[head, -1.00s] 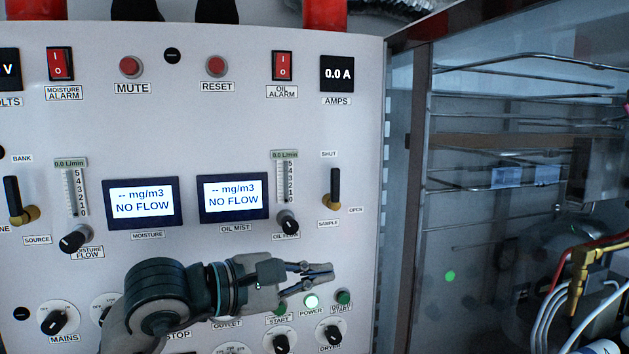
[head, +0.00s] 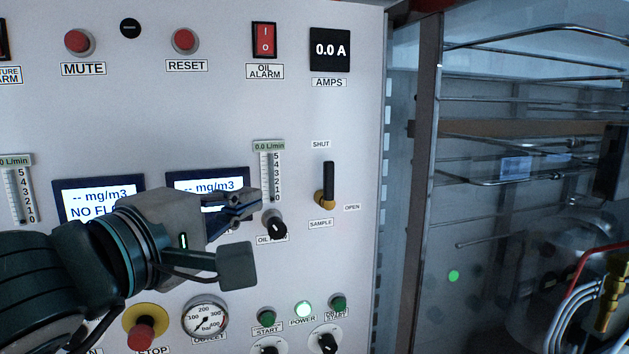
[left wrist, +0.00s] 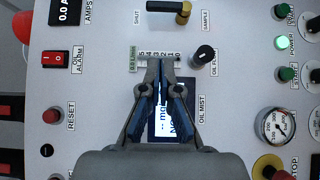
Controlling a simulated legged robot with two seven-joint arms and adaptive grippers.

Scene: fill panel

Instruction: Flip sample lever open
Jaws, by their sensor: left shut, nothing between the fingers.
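The sample lever (head: 328,182) has a black handle on a brass base and stands upright on the panel's right side, pointing at the SHUT label. The OPEN label is to the right of its base. It also shows at the top of the left wrist view (left wrist: 164,7). My left gripper (head: 258,204) is shut and empty, in front of the oil mist display, to the left of the lever and apart from it. In the left wrist view its fingertips (left wrist: 161,63) overlap the oil flow gauge scale. My right gripper is not in view.
The oil flow knob (head: 274,225) and oil flow gauge (head: 268,172) are close to my left fingertips. Below are a red stop button (head: 141,334) and a pressure gauge (head: 205,317). An open bay with pipes (head: 530,130) lies right of the panel. The panel around the lever is clear.

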